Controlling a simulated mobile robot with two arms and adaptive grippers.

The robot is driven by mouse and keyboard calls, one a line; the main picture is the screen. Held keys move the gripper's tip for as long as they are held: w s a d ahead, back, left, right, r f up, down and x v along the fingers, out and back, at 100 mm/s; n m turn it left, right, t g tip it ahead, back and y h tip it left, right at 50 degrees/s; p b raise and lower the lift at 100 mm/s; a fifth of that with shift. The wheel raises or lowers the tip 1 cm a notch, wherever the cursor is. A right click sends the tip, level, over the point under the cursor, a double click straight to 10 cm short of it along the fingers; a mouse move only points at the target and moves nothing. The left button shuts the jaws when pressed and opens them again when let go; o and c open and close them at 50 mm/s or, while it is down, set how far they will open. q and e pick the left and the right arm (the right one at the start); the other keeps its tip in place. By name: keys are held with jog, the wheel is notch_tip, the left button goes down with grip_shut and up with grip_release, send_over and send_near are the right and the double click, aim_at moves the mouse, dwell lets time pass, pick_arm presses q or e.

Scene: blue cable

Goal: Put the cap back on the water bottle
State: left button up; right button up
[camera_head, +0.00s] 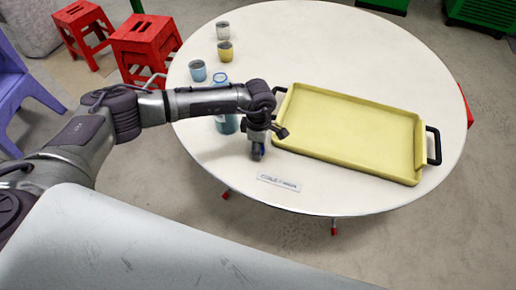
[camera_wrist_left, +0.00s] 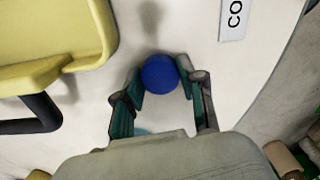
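The water bottle (camera_head: 227,125) is translucent blue and stands on the round table. My left arm crosses in front of its middle; its upper part shows beyond the arm. My left gripper (camera_head: 257,151) is just right of the bottle, pointing down near the tray's left side. In the left wrist view, the round blue cap (camera_wrist_left: 159,73) sits between the fingertips of my left gripper (camera_wrist_left: 160,80), which appear to touch it on both sides. In the head view the cap is mostly hidden by the fingers. My right gripper is not in view.
A yellow tray (camera_head: 285,136) with black handles lies right of the gripper. A small label plate (camera_head: 279,183) lies near the table's front edge. A blue cup (camera_head: 198,71), a yellow cup (camera_head: 225,51) and a grey cup (camera_head: 223,31) stand behind the bottle. The front-left tabletop is clear.

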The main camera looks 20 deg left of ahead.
pick_arm(q)
jog(key=shift+r, duration=0.1)
jog(key=shift+c, duration=0.4)
jog(key=shift+r, duration=0.25)
jog(key=r, duration=0.1)
jog(key=r+b, duration=0.1)
jog(key=r, duration=0.1)
jog(key=shift+d+r, duration=0.3)
jog(key=d+r+b, duration=0.1)
jog(key=d+r, duration=0.2)
jog(key=d, duration=0.2)
jog(key=s+d+r+b, duration=0.1)
jog(key=d+r, duration=0.2)
jog(key=d, duration=0.3)
jog(key=shift+s+r+b, duration=0.15)
jog(key=shift+r+b, duration=0.2)
jog(key=s+a+r+m, duration=0.4)
jog(key=s+a+m, duration=0.8)
jog(key=a+m, duration=0.4)
jog(key=m, duration=0.3)
jog(key=shift+s+r, duration=0.15)
jog(key=shift+s, duration=0.15)
